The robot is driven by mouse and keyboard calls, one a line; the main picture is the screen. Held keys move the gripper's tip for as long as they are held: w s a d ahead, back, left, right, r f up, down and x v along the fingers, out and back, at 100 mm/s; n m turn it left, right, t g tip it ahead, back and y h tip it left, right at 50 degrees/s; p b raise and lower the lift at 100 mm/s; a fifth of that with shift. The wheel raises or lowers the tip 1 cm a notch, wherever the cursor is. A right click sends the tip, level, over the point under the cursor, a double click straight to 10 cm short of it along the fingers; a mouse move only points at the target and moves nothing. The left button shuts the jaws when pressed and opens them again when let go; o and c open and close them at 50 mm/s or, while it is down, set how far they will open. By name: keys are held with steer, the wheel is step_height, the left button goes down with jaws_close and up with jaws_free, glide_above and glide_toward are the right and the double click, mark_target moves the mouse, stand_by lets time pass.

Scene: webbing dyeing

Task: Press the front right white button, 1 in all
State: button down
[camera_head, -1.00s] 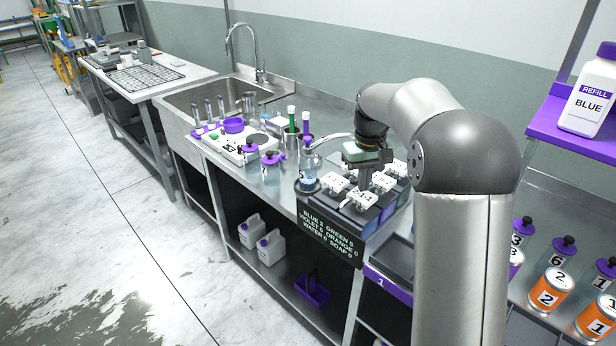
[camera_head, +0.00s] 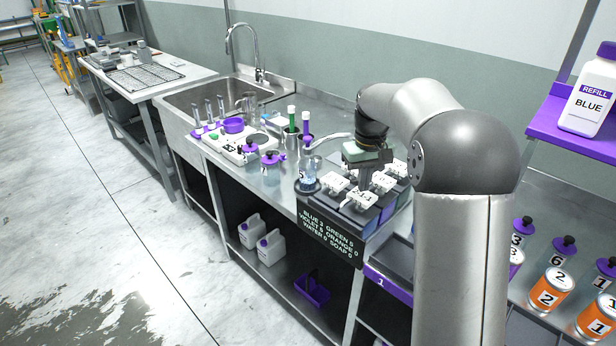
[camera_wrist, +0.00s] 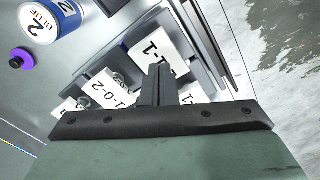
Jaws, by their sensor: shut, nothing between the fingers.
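The dispenser (camera_head: 372,214) on the steel counter carries several white buttons with black marks. The front right white button (camera_head: 359,199) is on its near side; it also shows in the wrist view (camera_wrist: 163,48) as a white block with a "1". My gripper (camera_head: 366,186) points down over the button group, its tips close to this button. In the wrist view my shut fingers (camera_wrist: 158,74) overlap the lower edge of the front right button. Whether they touch it cannot be told. Other white buttons (camera_wrist: 110,88) lie beside the fingers, partly hidden by the gripper body.
A black sign (camera_head: 328,232) with colour counts hangs at the dispenser's front. A glass flask (camera_head: 309,180) with blue liquid stands left of the dispenser. A purple-edged tray (camera_head: 392,286) and numbered cans (camera_head: 551,290) lie to the right. A sink (camera_head: 215,98) is farther back.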

mark_target(362, 195)
steer(key=shift+f+b, duration=0.85)
steer(key=shift+f, duration=0.75)
steer(key=shift+r, duration=0.2)
steer(key=shift+r+p, duration=1.3)
steer(key=shift+r, duration=0.1)
step_height(362, 195, up, 6)
steer(key=p, duration=0.5)
